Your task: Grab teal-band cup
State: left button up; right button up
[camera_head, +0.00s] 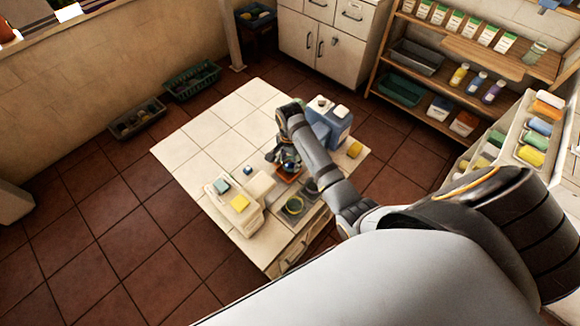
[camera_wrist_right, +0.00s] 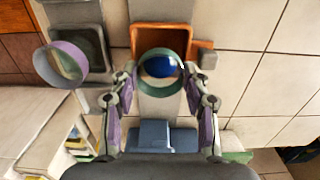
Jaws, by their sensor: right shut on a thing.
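In the right wrist view, the teal-band cup (camera_wrist_right: 159,91) stands between the two fingers of my right gripper (camera_wrist_right: 158,78), which are closed on its sides. I look into it from above, and something blue shows inside its rim. It overlaps the near part of an orange-brown tray (camera_wrist_right: 143,30). In the head view, my right gripper (camera_head: 284,157) is over the tiled table, just above the orange tray (camera_head: 287,179); the held cup is mostly hidden there. A purple-band cup (camera_wrist_right: 71,47) stands to the left in the wrist view. My left gripper is not in view.
A dark grey tray (camera_wrist_right: 97,38) lies beside the orange one. A blue container (camera_head: 338,122) and a yellow block (camera_head: 355,150) stand right of the gripper. Cream holders with sponges (camera_head: 240,203) are to the left. The table's far left tiles (camera_head: 215,130) are clear.

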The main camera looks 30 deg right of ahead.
jog(key=c, duration=0.3)
